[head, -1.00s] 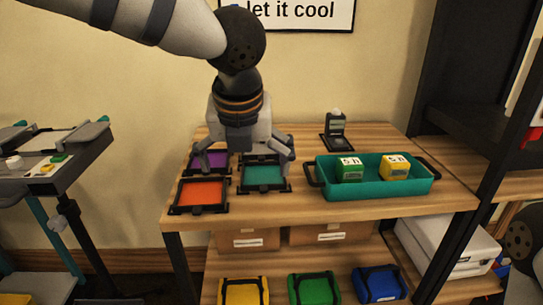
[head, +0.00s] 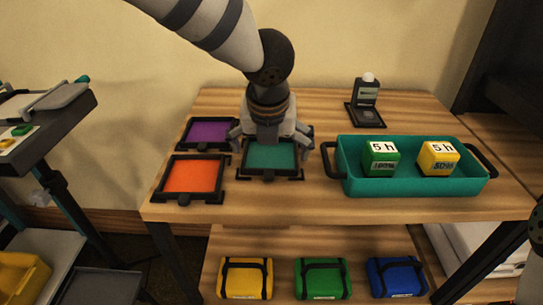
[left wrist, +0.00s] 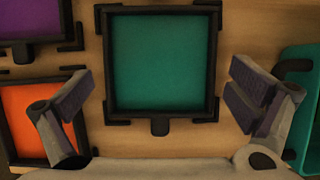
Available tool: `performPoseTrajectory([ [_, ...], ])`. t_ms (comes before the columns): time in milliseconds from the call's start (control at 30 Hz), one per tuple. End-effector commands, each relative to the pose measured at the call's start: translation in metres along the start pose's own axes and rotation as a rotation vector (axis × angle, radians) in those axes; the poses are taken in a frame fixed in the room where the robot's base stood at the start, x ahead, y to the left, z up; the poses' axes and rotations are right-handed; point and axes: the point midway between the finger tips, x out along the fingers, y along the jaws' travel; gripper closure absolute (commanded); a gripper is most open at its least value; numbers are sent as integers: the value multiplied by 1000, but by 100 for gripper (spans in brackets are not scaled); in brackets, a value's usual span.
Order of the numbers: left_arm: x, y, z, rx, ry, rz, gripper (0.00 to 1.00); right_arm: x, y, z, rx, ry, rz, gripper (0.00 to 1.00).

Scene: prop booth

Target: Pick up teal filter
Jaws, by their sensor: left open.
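The teal filter (head: 270,156) is a flat teal square in a black frame, lying on the wooden table. It also shows in the left wrist view (left wrist: 161,62), with black corner pieces around it on the table. My left gripper (head: 271,134) is just above the filter, pointing down. Its fingers are spread wide, and in the left wrist view the open gripper (left wrist: 160,105) has one finger at each side of the filter's near end. Nothing is between the fingers but the view of the filter. I cannot tell whether they touch its frame.
An orange filter (head: 194,176) and a purple filter (head: 208,132) lie close on the left. A teal tray (head: 420,188) with a green block (head: 380,159) and a yellow block (head: 438,158) stands close on the right. A small black device (head: 366,103) stands behind.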

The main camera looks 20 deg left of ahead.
Motion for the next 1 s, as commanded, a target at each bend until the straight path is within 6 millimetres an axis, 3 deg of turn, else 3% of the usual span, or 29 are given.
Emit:
performPoseTrajectory([
  [233,5,0,0,0,-1,0,0,1,0,1,0,-4,0,20],
  [267,5,0,0,0,-1,0,2,1,0,1,0,-3,0,20],
  [400,5,0,0,0,-1,0,34,1,0,1,0,-3,0,20],
  [433,5,0,0,0,-1,0,38,1,0,1,0,-3,0,20],
  [667,5,0,0,0,0,1,39,1,0,1,0,-4,0,20],
  [733,3,0,1,-1,-1,0,50,1,0,0,0,-2,0,20],
  [767,0,0,3,-1,-1,0,61,0,0,0,0,0,0,20],
  [800,-6,1,5,-2,-1,1,79,-1,0,-1,-1,3,0,20],
  [867,-19,2,11,-3,-2,4,100,-4,0,-2,0,11,0,20],
  [1000,-68,-5,2,2,-8,6,100,-17,0,-11,0,53,-2,20],
])
